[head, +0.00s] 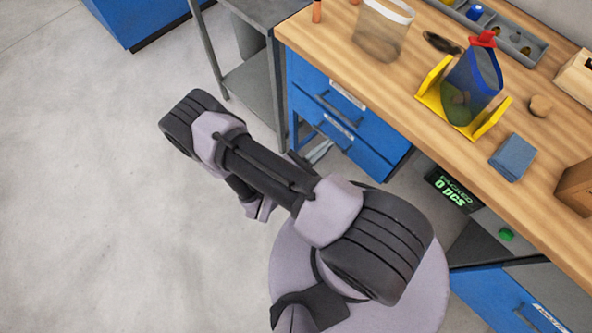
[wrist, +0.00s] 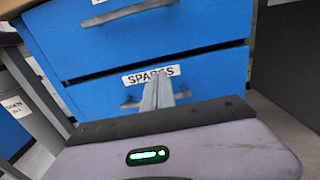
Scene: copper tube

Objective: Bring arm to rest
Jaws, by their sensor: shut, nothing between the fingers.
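My arm (head: 265,165) is folded over the floor in front of the blue drawer unit, below the height of the bench top in the picture. In the wrist view my gripper (wrist: 158,92) is shut and empty, its two grey fingers together. It points toward the blue drawers (wrist: 140,45), in front of the drawer labelled "SPARES". I cannot tell whether the fingers touch the drawer front. In the head view most of the gripper is hidden behind my arm.
The wooden bench (head: 420,80) is at upper right. On it are a clear container (head: 382,30), a blue-rimmed container (head: 472,85) in a yellow holder (head: 432,92), and a blue cloth (head: 513,157). A display (head: 452,188) reads "PACKED 0 PCS". Open floor (head: 90,200) lies to the left.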

